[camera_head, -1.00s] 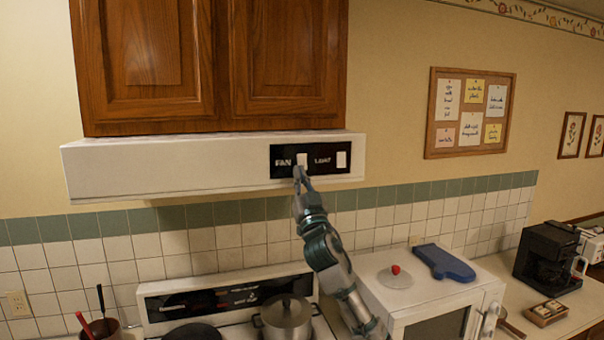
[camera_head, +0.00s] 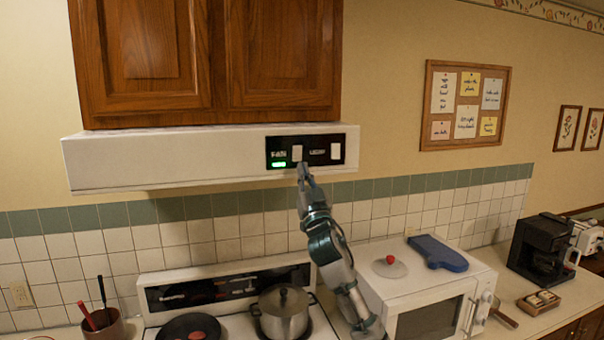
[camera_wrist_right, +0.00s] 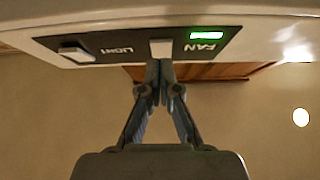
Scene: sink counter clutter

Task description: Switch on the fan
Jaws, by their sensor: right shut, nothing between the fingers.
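The white range hood (camera_head: 160,162) hangs under the wooden cabinets, with a black switch panel (camera_head: 343,137) on its front. The panel bears a white fan switch (camera_head: 297,152) and a white light switch (camera_head: 336,151). A green indicator (camera_head: 279,164) glows below the FAN label; it also shows lit in the right wrist view (camera_wrist_right: 206,35). My right gripper (camera_head: 301,168) is shut and empty, its tips just below the fan switch. In the right wrist view, the fingertips (camera_wrist_right: 160,66) are close under the fan switch (camera_wrist_right: 161,48); I cannot tell if they touch it. My left gripper is not in view.
Below the hood stands a stove with a lidded pot (camera_head: 284,314) and a dark pan (camera_head: 188,327). A white microwave (camera_head: 383,287) carries a blue oven mitt (camera_head: 438,253) and a lid with a red knob. A coffee maker (camera_head: 541,247) stands farther right.

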